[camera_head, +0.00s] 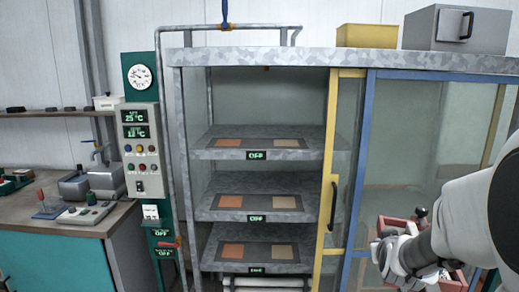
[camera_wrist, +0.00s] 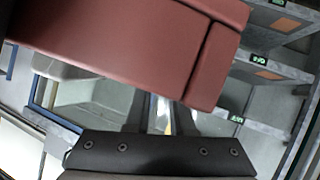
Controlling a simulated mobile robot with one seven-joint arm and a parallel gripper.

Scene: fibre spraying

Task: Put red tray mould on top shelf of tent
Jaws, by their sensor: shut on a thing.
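The red tray mould (camera_head: 396,222) is at the lower right in the head view, partly hidden by my arm. In the wrist view the red tray mould (camera_wrist: 130,40) fills the upper left, tilted in the picture. My gripper (camera_head: 418,222) is shut on it, in front of the tent's blue-framed pane. The tent (camera_head: 260,57) is a grey framed cabinet with its left bay open. Its top shelf (camera_head: 305,155) is up and left of my gripper and bears an orange and a beige square on a dark plate. The finger contact is unclear.
Two lower shelves (camera_head: 302,214) carry similar squares. The yellow door frame (camera_head: 328,190) stands between the open bay and my gripper. A yellow box (camera_head: 367,36) and a grey box (camera_head: 455,29) sit on the tent roof. A control panel (camera_head: 143,150) and workbench (camera_head: 70,222) are left.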

